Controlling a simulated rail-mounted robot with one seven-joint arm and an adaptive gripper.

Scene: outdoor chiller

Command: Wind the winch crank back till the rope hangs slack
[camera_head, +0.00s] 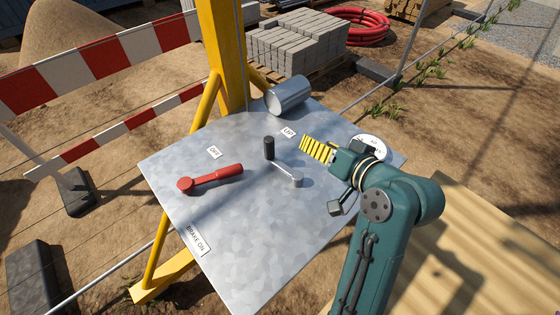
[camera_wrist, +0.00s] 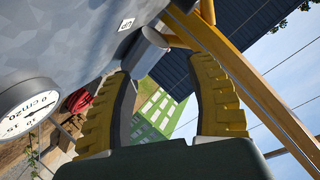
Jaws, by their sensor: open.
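The winch crank has a silver arm (camera_head: 286,172) and an upright black grip (camera_head: 269,148), in the middle of the sloping metal plate (camera_head: 240,225). My gripper (camera_head: 308,147) is open and empty, with yellow-and-black fingers, just right of the black grip and apart from it. In the wrist view the open fingers (camera_wrist: 165,68) have nothing between them that they touch. The grey metal drum (camera_head: 288,95) is at the plate's far edge; a grey cylinder, probably this drum (camera_wrist: 147,50), shows beyond the fingers. I cannot clearly tell the rope or its tension.
A red lever (camera_head: 210,180) lies on the left of the plate, near a "BRAKE ON" label (camera_head: 197,241). A round dial (camera_head: 370,145) is behind my wrist and also in the wrist view (camera_wrist: 28,108). A yellow post (camera_head: 222,55) rises behind the plate. The plate's front is clear.

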